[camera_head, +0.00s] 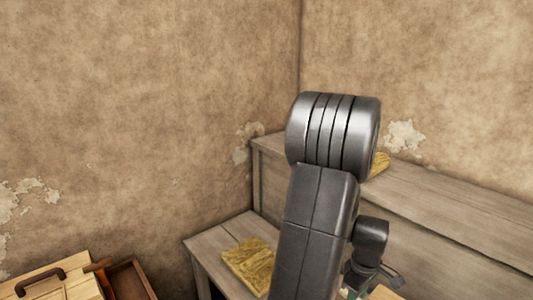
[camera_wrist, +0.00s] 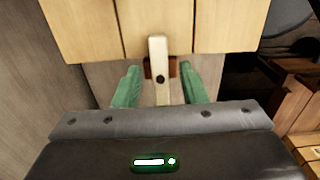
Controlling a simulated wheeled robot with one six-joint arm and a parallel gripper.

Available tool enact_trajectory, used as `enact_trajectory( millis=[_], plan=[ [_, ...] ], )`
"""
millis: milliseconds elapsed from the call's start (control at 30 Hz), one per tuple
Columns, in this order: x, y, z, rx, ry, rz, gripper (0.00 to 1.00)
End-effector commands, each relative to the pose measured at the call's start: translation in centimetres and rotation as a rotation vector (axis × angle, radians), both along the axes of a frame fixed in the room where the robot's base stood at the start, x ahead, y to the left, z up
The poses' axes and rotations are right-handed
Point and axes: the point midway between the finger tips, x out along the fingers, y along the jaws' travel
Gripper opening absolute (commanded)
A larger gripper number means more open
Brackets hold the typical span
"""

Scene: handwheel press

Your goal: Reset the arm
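My gripper (camera_wrist: 162,78) shows in the wrist view with its two green fingers spread apart. A pale wooden lever or peg (camera_wrist: 159,72) with a small dark dot stands in the space between the fingers, with a gap on each side. I cannot tell how far beyond the fingertips it lies. In the head view my arm fills the middle right and the gripper is mostly hidden behind it.
Pale planks (camera_wrist: 100,25) span the top of the wrist view, with wooden parts at the right. A higher ledge (camera_head: 450,205) runs right. A wooden box with a dark handle (camera_head: 40,283) is lower left.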

Motion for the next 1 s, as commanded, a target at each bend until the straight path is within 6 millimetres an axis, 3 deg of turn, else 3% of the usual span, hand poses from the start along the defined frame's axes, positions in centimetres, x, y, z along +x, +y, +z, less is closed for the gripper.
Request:
enact_trajectory(
  millis=[300, 467, 1000],
  plan=[
    [0.0, 0.0, 0.2, 0.0, 0.0, -0.003, 0.38],
    [0.0, 0.0, 1.4, -0.001, -0.002, 0.002, 0.38],
    [0.1, 0.0, 11.9, -0.002, -0.005, 0.002, 0.38]
  ],
)
